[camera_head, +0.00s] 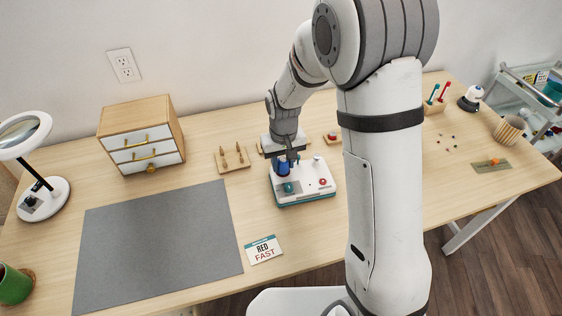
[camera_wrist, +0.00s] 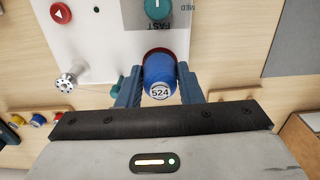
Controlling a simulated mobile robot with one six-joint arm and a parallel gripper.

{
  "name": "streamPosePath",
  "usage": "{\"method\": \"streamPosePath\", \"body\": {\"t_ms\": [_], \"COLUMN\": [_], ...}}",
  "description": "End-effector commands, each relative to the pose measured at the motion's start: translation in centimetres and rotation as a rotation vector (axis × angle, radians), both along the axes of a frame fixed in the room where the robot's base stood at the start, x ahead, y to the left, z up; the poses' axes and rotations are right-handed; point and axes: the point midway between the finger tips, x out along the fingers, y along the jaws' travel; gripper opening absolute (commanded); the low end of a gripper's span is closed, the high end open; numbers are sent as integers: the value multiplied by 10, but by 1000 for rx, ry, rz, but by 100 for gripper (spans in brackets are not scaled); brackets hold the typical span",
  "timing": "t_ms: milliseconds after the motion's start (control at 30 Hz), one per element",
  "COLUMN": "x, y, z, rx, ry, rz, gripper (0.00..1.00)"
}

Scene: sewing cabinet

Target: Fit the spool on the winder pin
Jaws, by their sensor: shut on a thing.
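My gripper (camera_wrist: 158,88) is shut on a blue spool (camera_wrist: 160,70) with a round end label reading 524. The spool also shows in the head view (camera_head: 284,169), low over the back left part of the white winder (camera_head: 308,185). In the wrist view the winder (camera_wrist: 100,40) has a teal dial (camera_wrist: 157,8), a red button (camera_wrist: 61,13) and a metal post (camera_wrist: 68,82). A red rim shows around the spool's far end. The winder pin itself is hidden, and I cannot tell whether the spool is around it or above it.
A card reading RED FAST (camera_head: 263,250) lies in front of the winder. A grey mat (camera_head: 160,245) is at the left, with a drawer box (camera_head: 140,135) behind. A wooden holder with pegs (camera_head: 232,159) stands left of the winder. Several spools (camera_wrist: 38,120) are at the wrist view's left.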

Motion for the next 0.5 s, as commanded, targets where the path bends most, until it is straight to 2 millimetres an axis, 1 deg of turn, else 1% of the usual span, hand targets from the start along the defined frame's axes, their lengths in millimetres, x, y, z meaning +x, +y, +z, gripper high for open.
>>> {"method": "streamPosePath", "body": {"t_ms": [233,267,500], "x": [0,0,0], "y": [0,0,0], "z": [-2,-2,-2], "rx": [0,0,0], "ry": [0,0,0], "rz": [0,0,0], "gripper": [12,34,54]}}
